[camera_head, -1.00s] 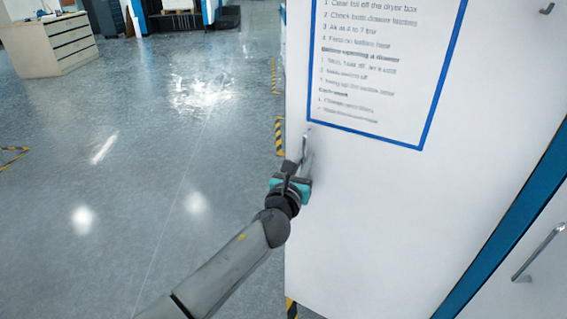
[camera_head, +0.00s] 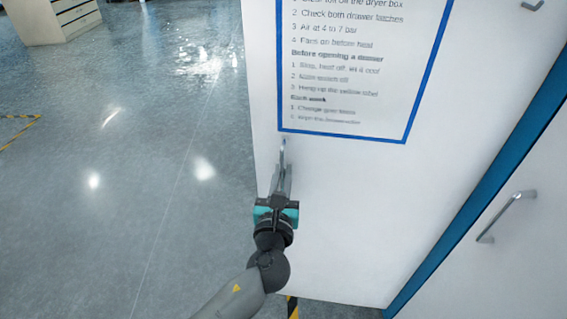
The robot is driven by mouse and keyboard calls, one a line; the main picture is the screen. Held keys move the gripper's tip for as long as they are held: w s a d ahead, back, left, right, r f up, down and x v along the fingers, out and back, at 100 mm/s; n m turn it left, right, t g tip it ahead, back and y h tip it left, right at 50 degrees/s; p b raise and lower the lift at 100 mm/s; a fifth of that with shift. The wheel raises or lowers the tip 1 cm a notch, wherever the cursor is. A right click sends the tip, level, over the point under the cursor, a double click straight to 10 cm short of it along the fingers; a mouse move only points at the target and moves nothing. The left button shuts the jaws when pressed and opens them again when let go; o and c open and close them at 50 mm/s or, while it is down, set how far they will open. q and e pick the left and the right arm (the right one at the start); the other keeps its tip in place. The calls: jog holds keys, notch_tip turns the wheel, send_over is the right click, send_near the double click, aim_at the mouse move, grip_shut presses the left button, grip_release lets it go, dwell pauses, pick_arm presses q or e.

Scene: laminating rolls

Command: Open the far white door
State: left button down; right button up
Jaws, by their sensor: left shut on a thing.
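The white door (camera_head: 350,200) is a tall flat panel with a blue-framed instruction sheet (camera_head: 350,75) on its face. A slim metal handle (camera_head: 284,150) stands near its left edge, below the sheet. My left gripper (camera_head: 281,185) is shut on this handle; its fingers hide the handle's lower part. Whether the door stands ajar I cannot tell. My right gripper does not show.
A blue upright strip (camera_head: 490,195) borders the door on the right. Beyond it is another white panel with a metal handle (camera_head: 507,215). Open grey floor (camera_head: 110,200) lies to the left. A drawer cabinet (camera_head: 55,18) stands at the far left.

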pick_arm(q)
jog(key=shift+s+d+f, duration=0.1)
jog(key=shift+s+f, duration=0.05)
jog(key=c, duration=1.2)
grip_release()
jog(key=shift+o, duration=0.2)
jog(key=shift+s, duration=0.45)
jog(key=s+a+p, duration=0.1)
jog(key=s+a, duration=0.2)
jog(key=s, duration=1.1)
jog(key=shift+p, duration=0.35)
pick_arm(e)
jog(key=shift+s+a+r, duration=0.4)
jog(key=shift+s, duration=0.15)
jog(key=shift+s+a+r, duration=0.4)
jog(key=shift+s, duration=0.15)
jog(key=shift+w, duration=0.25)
